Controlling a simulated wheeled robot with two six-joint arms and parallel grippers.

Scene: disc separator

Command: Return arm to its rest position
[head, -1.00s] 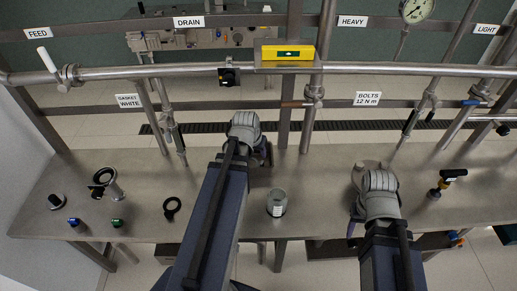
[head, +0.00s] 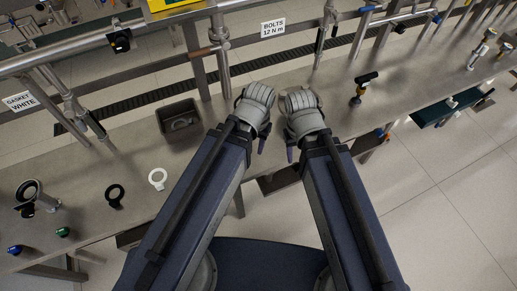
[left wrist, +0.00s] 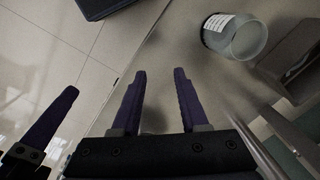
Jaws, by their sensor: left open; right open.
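My left gripper (head: 262,145) is over the front part of the steel bench in the head view, its wrist housing hiding most of it. In the left wrist view its two purple fingers (left wrist: 160,74) are apart with nothing between them. My right gripper (head: 291,154) is close beside it on the right, largely hidden by its own wrist, with a purple finger pointing down. One purple finger at the left of the left wrist view appears to be my right gripper's. Both arms reach forward, side by side and apart from the bench objects.
A labelled jar (left wrist: 236,36) and a dark tray (head: 180,120) stand on the steel bench (head: 90,165). A white ring (head: 157,179), a black ring (head: 115,195) and a black-handled tool (head: 362,88) lie farther aside. Pipes (head: 222,55) run along the back.

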